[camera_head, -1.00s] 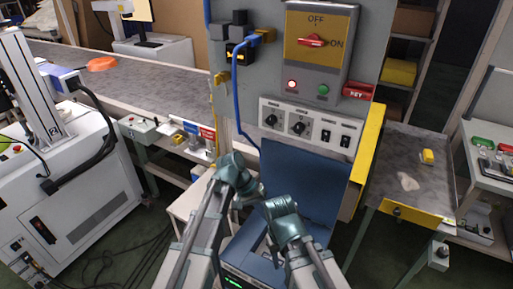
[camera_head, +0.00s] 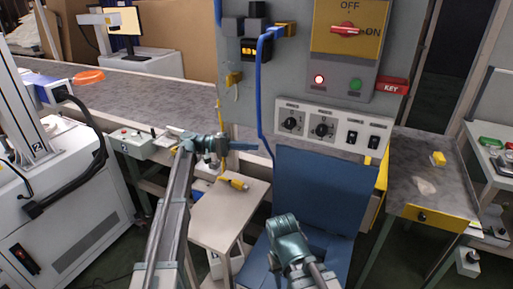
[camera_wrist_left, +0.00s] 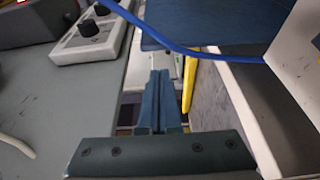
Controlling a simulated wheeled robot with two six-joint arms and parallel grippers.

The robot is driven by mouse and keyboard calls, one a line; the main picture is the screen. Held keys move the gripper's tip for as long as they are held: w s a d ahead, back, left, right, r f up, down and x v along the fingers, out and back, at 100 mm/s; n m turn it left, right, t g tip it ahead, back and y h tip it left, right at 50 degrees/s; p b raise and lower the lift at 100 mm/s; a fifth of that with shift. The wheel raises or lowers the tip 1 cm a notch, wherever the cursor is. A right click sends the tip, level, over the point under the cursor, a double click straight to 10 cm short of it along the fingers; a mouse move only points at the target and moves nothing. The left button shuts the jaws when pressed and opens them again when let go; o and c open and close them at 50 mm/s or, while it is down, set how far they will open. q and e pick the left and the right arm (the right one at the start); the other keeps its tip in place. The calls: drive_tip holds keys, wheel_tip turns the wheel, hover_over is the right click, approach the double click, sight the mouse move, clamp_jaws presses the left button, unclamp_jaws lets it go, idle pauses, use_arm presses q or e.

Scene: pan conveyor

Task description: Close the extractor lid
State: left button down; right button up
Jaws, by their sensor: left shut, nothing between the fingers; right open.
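The extractor lid is a dark blue panel (camera_head: 320,190) standing raised in front of the grey control panel. A blue edge, likely the lid's, shows at the top of the left wrist view (camera_wrist_left: 205,22). My left gripper (camera_head: 243,146) is shut and empty, pointing right, to the left of the lid's top edge and apart from it. Its closed fingers show in the left wrist view (camera_wrist_left: 158,98). My right gripper (camera_head: 276,258) is low in front of the lid; its fingers are mostly hidden by its own body. The extractor body is mostly hidden below it.
A blue cable (camera_head: 260,100) hangs close to my left gripper and crosses the left wrist view (camera_wrist_left: 190,50). A control panel with knobs (camera_head: 330,128) is above the lid. A small table (camera_head: 225,215) stands at left, a grey bench (camera_head: 415,175) at right.

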use_arm(q)
drive_tip(key=d, duration=0.8)
drive_tip(key=shift+s, duration=0.25)
drive_tip(key=shift+d, duration=0.1)
